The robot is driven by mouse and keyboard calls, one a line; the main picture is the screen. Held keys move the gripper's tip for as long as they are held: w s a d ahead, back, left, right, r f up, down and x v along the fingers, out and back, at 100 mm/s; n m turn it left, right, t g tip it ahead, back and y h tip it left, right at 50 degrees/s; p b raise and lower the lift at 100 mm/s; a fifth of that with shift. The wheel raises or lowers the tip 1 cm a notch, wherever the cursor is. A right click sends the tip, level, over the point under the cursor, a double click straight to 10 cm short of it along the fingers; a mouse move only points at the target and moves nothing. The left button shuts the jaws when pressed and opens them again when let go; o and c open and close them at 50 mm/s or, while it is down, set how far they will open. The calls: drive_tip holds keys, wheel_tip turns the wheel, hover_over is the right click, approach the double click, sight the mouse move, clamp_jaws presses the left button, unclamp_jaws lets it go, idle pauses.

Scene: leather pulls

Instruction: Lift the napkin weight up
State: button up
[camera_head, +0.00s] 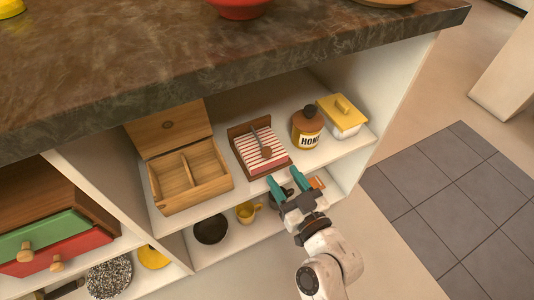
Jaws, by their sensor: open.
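The napkin weight (265,149), a thin dark bar with a round brown end, lies on red-and-white striped napkins (270,163). They rest in a brown wooden napkin holder (236,132) on the upper shelf under the counter. My gripper (286,182) has teal fingertips spread apart. In the picture it is just below and to the right of the holder, near the shelf's front edge. Nothing shows between the fingers. I cannot tell its exact height or distance from the shelf.
An open wooden box (188,177) stands left of the holder. A honey jar (307,130) and a white box with yellow lid (342,115) stand right. The stone countertop (200,60) overhangs the shelf. Below are a black bowl (211,229) and yellow mug (246,212). Floor is open at right.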

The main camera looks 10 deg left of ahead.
sight(269, 155)
drive_tip(key=x, duration=1)
clamp_jaws()
idle(0.4)
